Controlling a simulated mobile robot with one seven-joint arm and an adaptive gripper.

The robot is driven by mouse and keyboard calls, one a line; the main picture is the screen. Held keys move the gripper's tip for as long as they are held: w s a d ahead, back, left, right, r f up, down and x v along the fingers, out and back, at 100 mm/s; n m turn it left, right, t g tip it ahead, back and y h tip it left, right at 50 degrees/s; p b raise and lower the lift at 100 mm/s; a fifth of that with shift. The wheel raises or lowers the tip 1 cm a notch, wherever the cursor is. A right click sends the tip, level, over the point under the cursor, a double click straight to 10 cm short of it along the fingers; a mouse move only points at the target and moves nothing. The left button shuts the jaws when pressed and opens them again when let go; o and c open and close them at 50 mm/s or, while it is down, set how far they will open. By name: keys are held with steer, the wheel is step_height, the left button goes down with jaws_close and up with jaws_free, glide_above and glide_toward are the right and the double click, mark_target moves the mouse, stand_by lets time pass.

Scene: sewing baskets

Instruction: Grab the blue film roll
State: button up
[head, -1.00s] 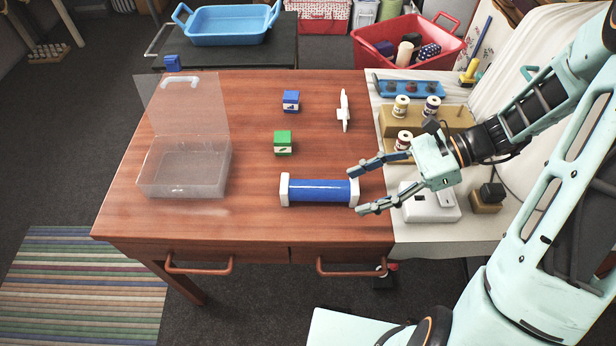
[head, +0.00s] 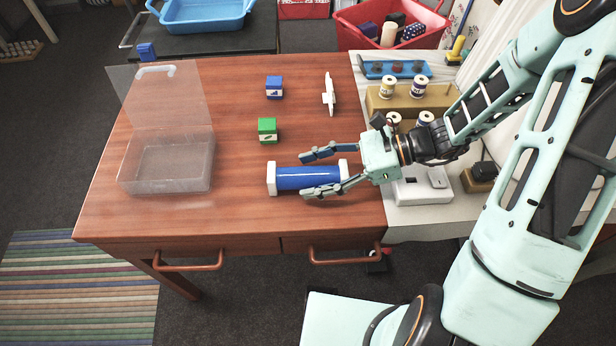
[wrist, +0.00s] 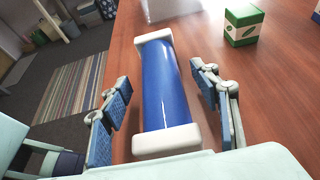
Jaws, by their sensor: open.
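The blue film roll (head: 290,178) lies on its side on the wooden table, with white square end caps. My gripper (head: 312,174) is open at its right part, with one finger on the far side and one on the near side. In the wrist view the roll (wrist: 164,85) lies between the two spread fingers of my gripper (wrist: 160,100), with a gap showing on both sides. The near finger covers a small part of the roll in the head view. I cannot tell from these views how low the fingertips are.
A green box (head: 268,130) and a blue box (head: 274,87) stand behind the roll. A white object (head: 329,95) stands at the back right. A clear open case (head: 165,178) is at the left. Thread spools (head: 388,87) and a white machine (head: 420,187) are at the right.

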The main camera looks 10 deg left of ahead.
steer(key=shift+x, duration=1.15)
steer(key=c, duration=1.3)
steer(key=shift+c, duration=0.2)
